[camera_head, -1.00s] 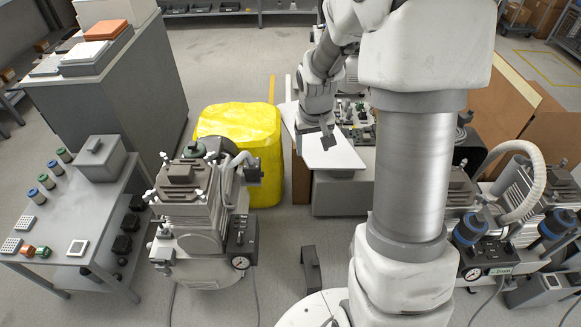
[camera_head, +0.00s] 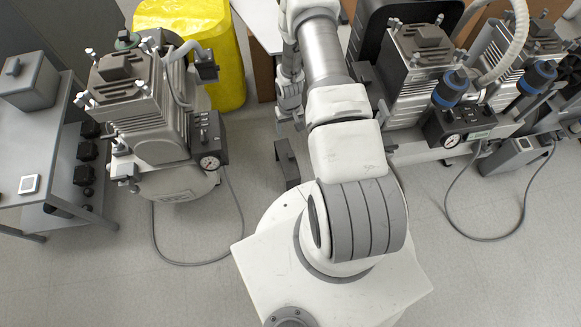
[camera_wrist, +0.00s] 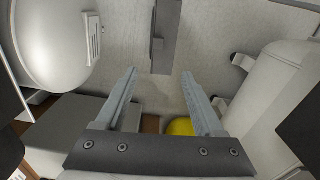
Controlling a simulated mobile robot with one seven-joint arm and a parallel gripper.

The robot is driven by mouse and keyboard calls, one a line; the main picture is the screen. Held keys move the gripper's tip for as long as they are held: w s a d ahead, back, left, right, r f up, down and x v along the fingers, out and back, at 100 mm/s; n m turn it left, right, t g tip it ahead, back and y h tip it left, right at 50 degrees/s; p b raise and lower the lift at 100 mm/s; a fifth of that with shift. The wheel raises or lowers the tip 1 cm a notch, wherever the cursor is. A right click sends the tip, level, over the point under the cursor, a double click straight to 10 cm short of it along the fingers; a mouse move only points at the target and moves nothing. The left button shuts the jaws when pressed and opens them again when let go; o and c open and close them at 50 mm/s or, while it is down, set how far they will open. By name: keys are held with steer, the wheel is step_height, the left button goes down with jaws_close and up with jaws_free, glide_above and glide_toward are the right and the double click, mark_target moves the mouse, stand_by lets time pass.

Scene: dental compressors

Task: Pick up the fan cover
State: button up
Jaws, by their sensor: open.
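A dark grey upright piece, which looks like the fan cover (camera_head: 287,162), stands on the floor between the compressors in the head view. It also shows at the top middle of the wrist view (camera_wrist: 165,35), cut off by the frame's top edge. My gripper (camera_wrist: 160,73) is open and empty. In the head view my gripper (camera_head: 287,112) hangs just behind the piece, partly hidden and small.
A compressor (camera_head: 140,110) stands left, with a gauge and a cable looping over the floor. Another compressor (camera_head: 415,75) stands right. A yellow bin (camera_head: 225,70) is behind. A grey side table (camera_head: 50,150) is far left. White rounded tanks (camera_wrist: 60,40) flank my gripper.

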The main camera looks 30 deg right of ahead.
steer(key=b, duration=0.5)
glide_above(291, 154)
steer(key=f, duration=1.2)
steer(key=shift+a+f, duration=0.15)
steer(key=shift+a, duration=0.05)
steer(key=f+b, duration=0.2)
steer(key=f, duration=0.3)
steer(key=shift+d+f, duration=0.1)
steer(key=shift+d, duration=0.1)
jaws_close()
